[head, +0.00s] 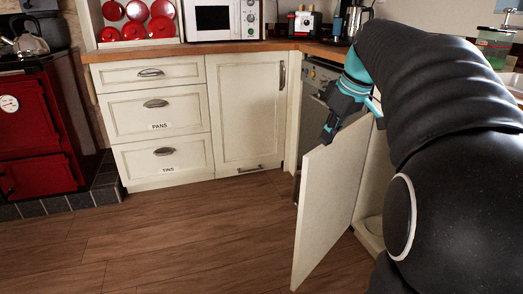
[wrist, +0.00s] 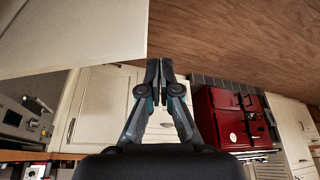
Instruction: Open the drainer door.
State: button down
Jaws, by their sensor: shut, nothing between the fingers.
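The drainer door, a cream cabinet door (head: 328,205), stands swung well open from the cabinet on the right in the head view. A bit of the open cabinet interior (head: 370,225) shows at its hinge side. In the wrist view the pale door panel (wrist: 70,35) fills the upper left. My gripper (head: 327,134) is at the door's upper edge in the head view, with its fingers pointing down. In the wrist view my gripper (wrist: 159,66) is shut and empty, with the panel to its left. Whether it touches the door I cannot tell. The door's handle is hidden.
Cream drawers (head: 158,115) and a closed cupboard (head: 248,115) stand behind under the wooden worktop (head: 190,48). A dishwasher (head: 315,75) is in the corner behind the door. A red stove (head: 35,125) is at the left. The wooden floor (head: 190,240) in front is clear.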

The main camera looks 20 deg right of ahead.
aim_at(307, 156)
jog(key=shift+n, duration=0.5)
jog(key=w+f, duration=0.2)
jog(key=f, duration=0.1)
jog(key=w+f+b, duration=0.1)
jog(key=w+f, duration=0.2)
jog(key=w+f+b, duration=0.1)
jog(key=w+f, duration=0.1)
jog(key=f, duration=0.1)
jog(key=shift+w+d+f, duration=0.1)
jog(key=shift+w+d, duration=0.1)
jog(key=shift+d, duration=0.15)
jog(key=shift+w+a, duration=0.3)
jog(key=shift+w, duration=0.35)
